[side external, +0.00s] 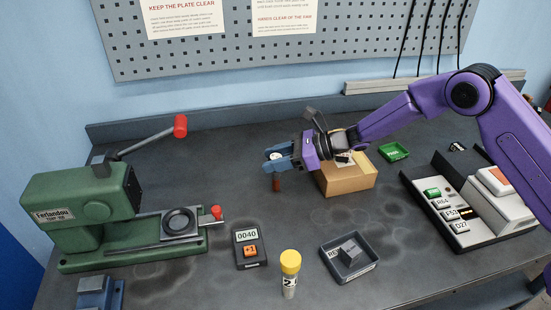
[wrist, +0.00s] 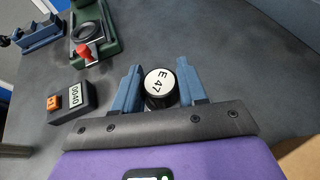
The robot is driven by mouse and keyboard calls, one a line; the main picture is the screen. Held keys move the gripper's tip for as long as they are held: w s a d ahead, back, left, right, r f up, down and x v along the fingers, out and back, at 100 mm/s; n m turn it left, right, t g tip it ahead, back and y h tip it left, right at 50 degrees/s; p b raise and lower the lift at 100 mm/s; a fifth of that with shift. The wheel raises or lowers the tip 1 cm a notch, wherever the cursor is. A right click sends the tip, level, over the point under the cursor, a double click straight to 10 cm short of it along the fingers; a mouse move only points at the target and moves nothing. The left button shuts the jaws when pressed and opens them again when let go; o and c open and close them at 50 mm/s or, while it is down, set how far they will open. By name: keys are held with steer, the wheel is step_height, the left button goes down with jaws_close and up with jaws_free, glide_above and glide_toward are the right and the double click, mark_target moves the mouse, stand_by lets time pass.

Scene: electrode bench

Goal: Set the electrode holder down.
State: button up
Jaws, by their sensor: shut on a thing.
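My gripper (side external: 274,160) is shut on the electrode holder, near the middle of the bench. The holder's copper-brown lower end (side external: 276,183) hangs below the blue fingers in the side view, and it looks upright. In the wrist view its round white top, marked E 47 (wrist: 159,84), sits between the two blue fingers of my gripper (wrist: 157,92), with a dark body around it. I cannot tell whether its lower end touches the bench (side external: 225,190).
A cardboard box (side external: 347,183) stands just right of my gripper. The green press (side external: 85,210) is at left, with a counter reading 0040 (side external: 247,237), a yellow-capped vial (side external: 289,272) and a grey tray (side external: 371,261) in front. A labelled console (side external: 450,208) is at right. Bare bench lies left of the holder.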

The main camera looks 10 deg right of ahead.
steer(key=shift+f, duration=0.15)
steer(key=o, duration=1.2)
steer(key=shift+o, duration=0.2)
steer(key=shift+d+r, duration=0.2)
steer(key=v, duration=1.1)
steer(key=shift+s+d, duration=0.15)
steer(key=shift+d, duration=0.15)
steer(key=shift+r, duration=0.15)
